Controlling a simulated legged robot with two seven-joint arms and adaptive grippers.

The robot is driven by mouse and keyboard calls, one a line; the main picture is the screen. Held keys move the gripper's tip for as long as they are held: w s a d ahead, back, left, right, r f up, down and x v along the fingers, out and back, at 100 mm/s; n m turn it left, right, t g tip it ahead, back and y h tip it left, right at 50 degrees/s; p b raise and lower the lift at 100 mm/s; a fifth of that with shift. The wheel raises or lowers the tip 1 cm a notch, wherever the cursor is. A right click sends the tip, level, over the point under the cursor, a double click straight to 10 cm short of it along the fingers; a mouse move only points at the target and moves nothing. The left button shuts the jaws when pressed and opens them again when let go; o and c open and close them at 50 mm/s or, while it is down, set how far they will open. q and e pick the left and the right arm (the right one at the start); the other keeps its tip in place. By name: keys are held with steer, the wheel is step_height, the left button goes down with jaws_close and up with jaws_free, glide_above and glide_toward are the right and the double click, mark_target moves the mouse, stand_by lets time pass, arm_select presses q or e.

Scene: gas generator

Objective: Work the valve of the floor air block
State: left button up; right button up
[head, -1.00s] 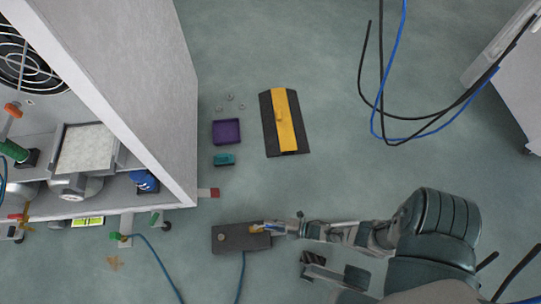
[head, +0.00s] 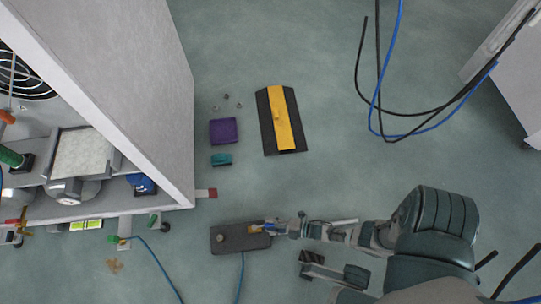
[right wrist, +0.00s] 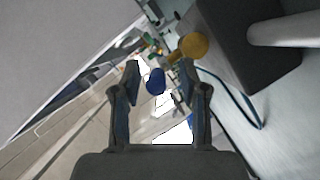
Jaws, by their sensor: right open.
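In the right wrist view the block (right wrist: 250,50) is at the upper right with the brass knob (right wrist: 194,45). There my right gripper (right wrist: 160,85) is open, with a blue rounded part (right wrist: 155,82) seen between its fingers; contact cannot be told. My left gripper is not in view.
A white cabinet (head: 125,75) with open shelves stands at left. A purple tray (head: 223,131), a teal item (head: 221,159) and a black-and-yellow ramp (head: 283,120) lie on the floor. Black and blue cables (head: 400,138) hang at upper right. The centre-right floor is clear.

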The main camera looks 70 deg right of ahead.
steer(key=v, duration=1.1)
steer(key=shift+s, duration=0.15)
steer(key=shift+f, duration=0.1)
